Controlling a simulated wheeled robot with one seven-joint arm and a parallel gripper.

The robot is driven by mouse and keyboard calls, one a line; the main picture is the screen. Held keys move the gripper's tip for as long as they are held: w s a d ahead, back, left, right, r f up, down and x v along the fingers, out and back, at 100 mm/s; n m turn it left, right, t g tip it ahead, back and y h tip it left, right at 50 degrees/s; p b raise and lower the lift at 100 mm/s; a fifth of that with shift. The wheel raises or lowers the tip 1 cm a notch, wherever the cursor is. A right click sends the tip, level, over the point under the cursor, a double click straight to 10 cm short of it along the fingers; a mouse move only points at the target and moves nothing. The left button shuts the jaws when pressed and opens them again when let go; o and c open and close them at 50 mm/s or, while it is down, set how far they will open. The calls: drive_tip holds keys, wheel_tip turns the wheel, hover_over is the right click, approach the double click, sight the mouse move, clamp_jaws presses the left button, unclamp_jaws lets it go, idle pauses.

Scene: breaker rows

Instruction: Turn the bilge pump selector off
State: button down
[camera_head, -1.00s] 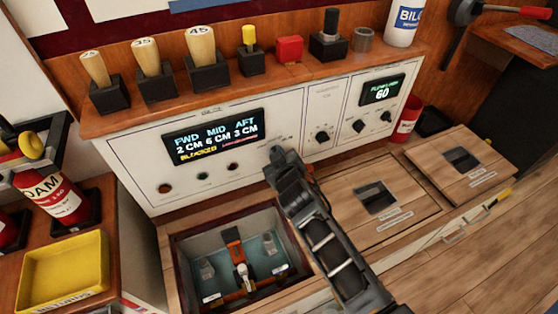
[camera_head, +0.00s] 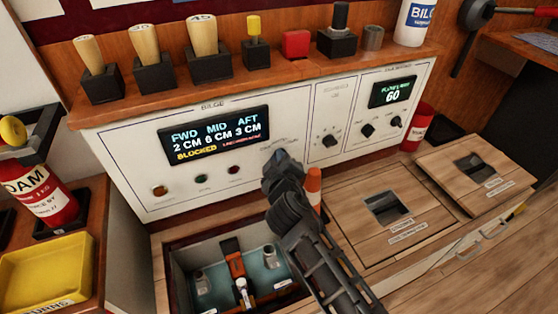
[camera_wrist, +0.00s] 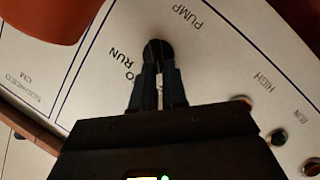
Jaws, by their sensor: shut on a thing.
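The bilge pump selector is a small dark round knob (camera_wrist: 158,48) on the white panel, near the printed words PUMP and RUN in the wrist view. My gripper (camera_wrist: 157,72) is shut on this knob, with a finger on each side of it. In the head view my gripper (camera_head: 282,168) reaches the bilge section of the panel (camera_head: 150,200), right of the display (camera_head: 213,137), and hides the knob. The display reads BLOCKED, with 2, 6 and 3 cm for FWD, MID and AFT. I cannot tell which way the knob points.
Three coloured buttons (camera_head: 201,179) sit left of my gripper. Another knob (camera_head: 329,141) is to its right. Wooden plugs (camera_head: 148,62) and other items stand on the ledge above. An open bilge hatch (camera_head: 172,268) lies below.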

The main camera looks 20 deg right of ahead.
drive_tip(key=c, duration=1.2)
unclamp_jaws()
drive_tip(key=shift+o, duration=0.2)
drive_tip(key=v, duration=0.7)
drive_tip(key=shift+s+p, duration=0.35)
drive_tip(key=shift+p, duration=0.05)
drive_tip(key=shift+a+r, duration=0.1)
